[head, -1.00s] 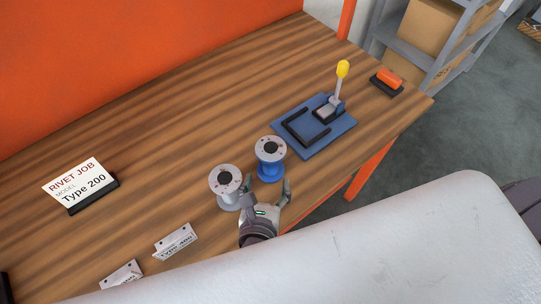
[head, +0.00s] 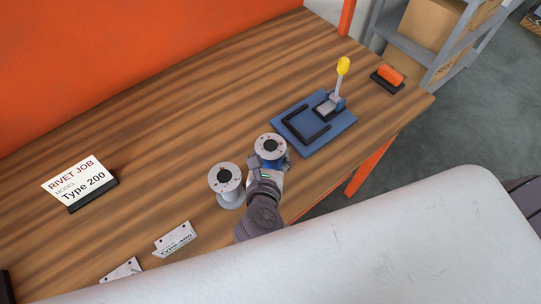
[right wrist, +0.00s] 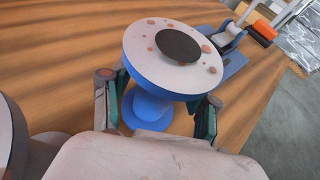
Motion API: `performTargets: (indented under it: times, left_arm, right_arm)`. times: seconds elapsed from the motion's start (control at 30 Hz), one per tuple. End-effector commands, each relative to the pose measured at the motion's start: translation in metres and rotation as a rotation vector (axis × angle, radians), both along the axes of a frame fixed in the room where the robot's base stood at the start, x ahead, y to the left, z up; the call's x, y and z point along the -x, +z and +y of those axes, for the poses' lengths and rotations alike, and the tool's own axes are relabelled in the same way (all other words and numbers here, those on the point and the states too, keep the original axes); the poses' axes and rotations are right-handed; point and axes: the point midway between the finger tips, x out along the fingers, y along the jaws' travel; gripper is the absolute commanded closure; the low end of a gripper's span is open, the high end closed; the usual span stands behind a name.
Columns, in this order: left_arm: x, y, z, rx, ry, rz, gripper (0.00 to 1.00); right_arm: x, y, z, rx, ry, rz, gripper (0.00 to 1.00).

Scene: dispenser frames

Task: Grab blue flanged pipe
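The blue flanged pipe (head: 270,147) stands upright on the table, with a pale round top flange and a dark centre hole. In the right wrist view its blue body (right wrist: 152,108) shows under the tilted-looking flange. My right gripper (head: 268,170) is at the pipe's near side. In the right wrist view its two fingers (right wrist: 157,112) stand apart, one on each side of the blue body, below the top flange. A gap shows beside the right finger; contact at the left finger is unclear. My left gripper is not in view.
A grey-white flanged pipe (head: 226,183) stands close on the left. A blue fixture (head: 330,138) with a yellow-knobbed lever is just behind right. The table's front edge is near.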

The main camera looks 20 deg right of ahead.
Motion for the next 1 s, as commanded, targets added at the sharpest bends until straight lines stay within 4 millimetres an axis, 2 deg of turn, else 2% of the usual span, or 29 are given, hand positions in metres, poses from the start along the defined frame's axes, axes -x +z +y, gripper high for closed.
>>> performTargets:
  times: [0.03, 0.3, 0.77, 1.0]
  left_arm:
    - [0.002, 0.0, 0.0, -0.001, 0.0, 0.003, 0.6]
    - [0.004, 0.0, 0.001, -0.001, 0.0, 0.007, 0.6]
    - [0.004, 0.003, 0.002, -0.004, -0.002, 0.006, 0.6]
    - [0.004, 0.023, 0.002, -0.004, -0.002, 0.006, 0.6]
  right_arm:
    - [0.0, 0.0, 0.0, 0.0, 0.0, 0.0, 0.54]
    - [0.0, 0.0, 0.0, -0.001, 0.0, 0.0, 0.99]
    - [0.0, 0.005, 0.0, -0.002, 0.0, -0.004, 1.0]
    - [0.0, 0.03, 0.0, -0.003, -0.002, -0.003, 1.0]
